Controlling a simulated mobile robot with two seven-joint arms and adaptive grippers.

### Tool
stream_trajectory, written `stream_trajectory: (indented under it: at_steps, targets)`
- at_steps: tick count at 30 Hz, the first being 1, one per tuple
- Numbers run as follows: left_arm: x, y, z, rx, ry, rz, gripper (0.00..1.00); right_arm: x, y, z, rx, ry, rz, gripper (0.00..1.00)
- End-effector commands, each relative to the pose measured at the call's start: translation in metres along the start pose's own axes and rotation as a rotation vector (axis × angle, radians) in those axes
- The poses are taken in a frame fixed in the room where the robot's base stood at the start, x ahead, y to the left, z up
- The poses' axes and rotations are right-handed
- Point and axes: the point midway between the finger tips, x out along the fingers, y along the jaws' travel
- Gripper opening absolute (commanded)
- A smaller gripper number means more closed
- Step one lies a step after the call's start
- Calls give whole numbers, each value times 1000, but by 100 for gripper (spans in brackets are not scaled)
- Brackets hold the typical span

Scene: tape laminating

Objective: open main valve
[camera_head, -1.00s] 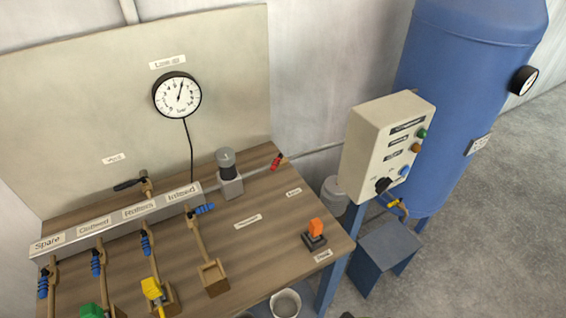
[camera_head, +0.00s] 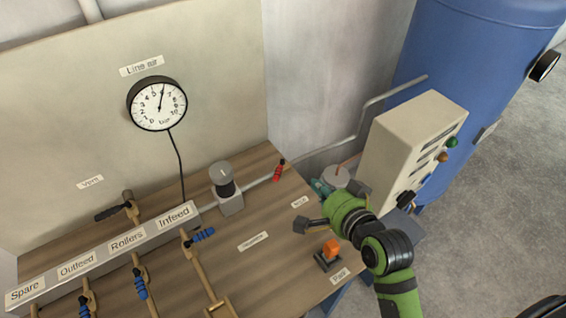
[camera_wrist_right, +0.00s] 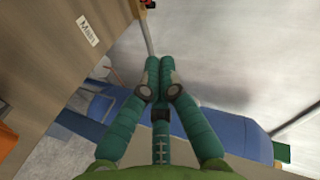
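The main valve is a small red handle (camera_head: 279,170) on the grey pipe at the table's back right corner. Its edge also shows at the top of the right wrist view (camera_wrist_right: 149,4). A "Main" label (camera_wrist_right: 88,29) lies on the table near it. My right gripper (camera_head: 318,187) has teal fingers and hangs beyond the table's right edge, right of and below the red handle, not touching it. In the right wrist view its fingertips (camera_wrist_right: 159,62) lie close together with nothing seen between them. My left gripper is not in view.
A grey regulator (camera_head: 224,185) stands on the pipe left of the valve. The beige control box (camera_head: 405,145) and blue tank (camera_head: 465,60) stand to the right, close to my right arm. An orange switch (camera_head: 331,247) sits on the table. The round gauge (camera_head: 157,103) hangs behind.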

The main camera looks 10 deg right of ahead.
Motion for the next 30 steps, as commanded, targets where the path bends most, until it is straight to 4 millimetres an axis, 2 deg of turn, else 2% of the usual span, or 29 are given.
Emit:
stream_trajectory:
  at_steps: [17, 21, 30]
  targets:
    - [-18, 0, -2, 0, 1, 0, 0, 99, -2, 1, -2, -3, 2, 0]
    - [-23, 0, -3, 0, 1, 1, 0, 112, -1, 18, -1, -3, 2, 0]
    - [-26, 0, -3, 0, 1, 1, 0, 123, 0, 29, -4, -1, 1, 0]
